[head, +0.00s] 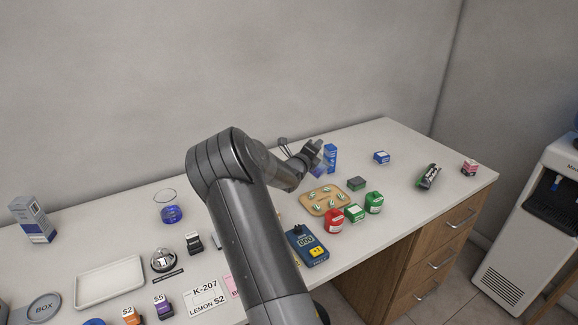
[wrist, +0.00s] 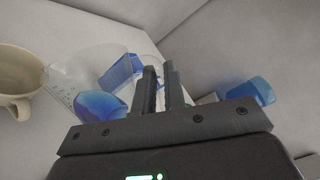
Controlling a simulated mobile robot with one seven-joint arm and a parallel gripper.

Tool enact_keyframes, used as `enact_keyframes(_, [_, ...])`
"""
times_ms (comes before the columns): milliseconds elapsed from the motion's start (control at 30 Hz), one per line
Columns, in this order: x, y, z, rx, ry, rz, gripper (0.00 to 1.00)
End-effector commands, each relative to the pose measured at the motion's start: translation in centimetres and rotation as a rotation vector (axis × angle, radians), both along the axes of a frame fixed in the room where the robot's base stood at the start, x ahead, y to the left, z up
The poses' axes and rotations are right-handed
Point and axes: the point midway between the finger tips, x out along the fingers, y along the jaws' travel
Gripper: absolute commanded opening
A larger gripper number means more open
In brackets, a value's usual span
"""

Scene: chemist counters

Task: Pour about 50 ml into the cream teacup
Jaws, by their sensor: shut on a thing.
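The cream teacup (wrist: 16,82) is at the left edge of the wrist view, partly cut off, with its handle toward the bottom. I cannot make it out in the head view, where my arm blocks part of the counter. A clear jug with graduation marks (wrist: 62,82) is beside the cup, its wide end toward it. Blue liquid (wrist: 100,106) seems to lie in the jug's near part. My gripper (wrist: 160,82) is shut on the jug, apparently by its handle. In the head view my gripper (head: 314,152) is over the counter's back part. No stream is visible.
A blue box (head: 330,155) stands close by the gripper. A wooden tray with green-marked pieces (head: 311,204), a red jar (head: 334,222) and green containers (head: 374,203) are in front. A blue meter (head: 298,240) lies nearer.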

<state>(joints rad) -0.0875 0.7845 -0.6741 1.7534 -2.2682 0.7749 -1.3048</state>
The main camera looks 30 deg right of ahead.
Motion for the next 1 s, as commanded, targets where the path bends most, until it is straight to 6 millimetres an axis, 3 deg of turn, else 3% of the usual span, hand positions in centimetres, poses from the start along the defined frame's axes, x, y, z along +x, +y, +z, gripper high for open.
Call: enact_keyframes(1000, [1.6, 0.9, 1.6, -0.093, 0.154, 0.000, 0.00])
